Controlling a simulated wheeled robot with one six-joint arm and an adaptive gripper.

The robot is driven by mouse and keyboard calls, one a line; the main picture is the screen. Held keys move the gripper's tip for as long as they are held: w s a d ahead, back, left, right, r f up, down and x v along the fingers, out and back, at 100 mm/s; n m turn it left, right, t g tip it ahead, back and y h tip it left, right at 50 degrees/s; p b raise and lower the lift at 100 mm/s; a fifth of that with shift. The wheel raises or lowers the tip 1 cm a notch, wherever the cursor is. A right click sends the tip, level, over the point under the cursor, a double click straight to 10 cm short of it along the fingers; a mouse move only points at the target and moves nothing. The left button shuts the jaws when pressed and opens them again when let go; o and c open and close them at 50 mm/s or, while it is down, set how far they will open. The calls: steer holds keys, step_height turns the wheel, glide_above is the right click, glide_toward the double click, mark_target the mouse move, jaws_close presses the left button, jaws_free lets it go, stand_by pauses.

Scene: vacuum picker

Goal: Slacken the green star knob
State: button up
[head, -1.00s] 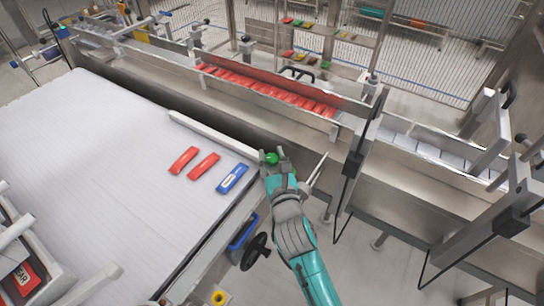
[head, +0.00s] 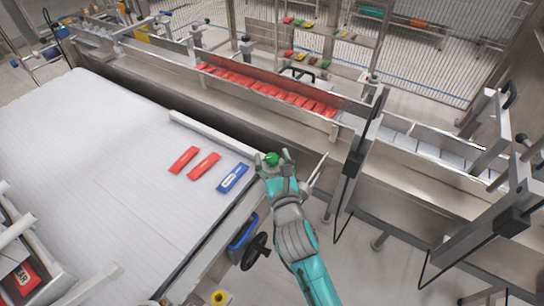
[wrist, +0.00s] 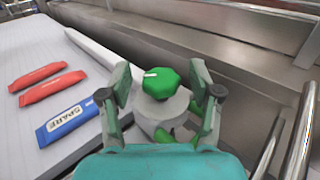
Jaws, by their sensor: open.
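The green star knob (wrist: 161,83) has a white mark on its top and sits on a grey round post (wrist: 165,110). In the head view the knob (head: 271,159) shows at the end of the white guide rail, by the belt's corner. My gripper (head: 273,160) is open, with a finger on each side of the knob. In the wrist view the fingers (wrist: 160,92) stand apart from the knob, with a gap on both sides. The lower part of the post is partly hidden by my gripper.
Two red packs (head: 204,166) and a blue pack marked SPARE (head: 233,178) lie on the white belt (head: 110,150) left of my gripper. A white guide rail (head: 215,134) runs up to the knob. A metal channel with red packs (head: 270,90) lies behind. A black handwheel (head: 255,251) is below.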

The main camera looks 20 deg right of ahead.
steer(key=s+a, duration=0.1)
steer(key=s, duration=1)
steer(key=shift+a, duration=0.35)
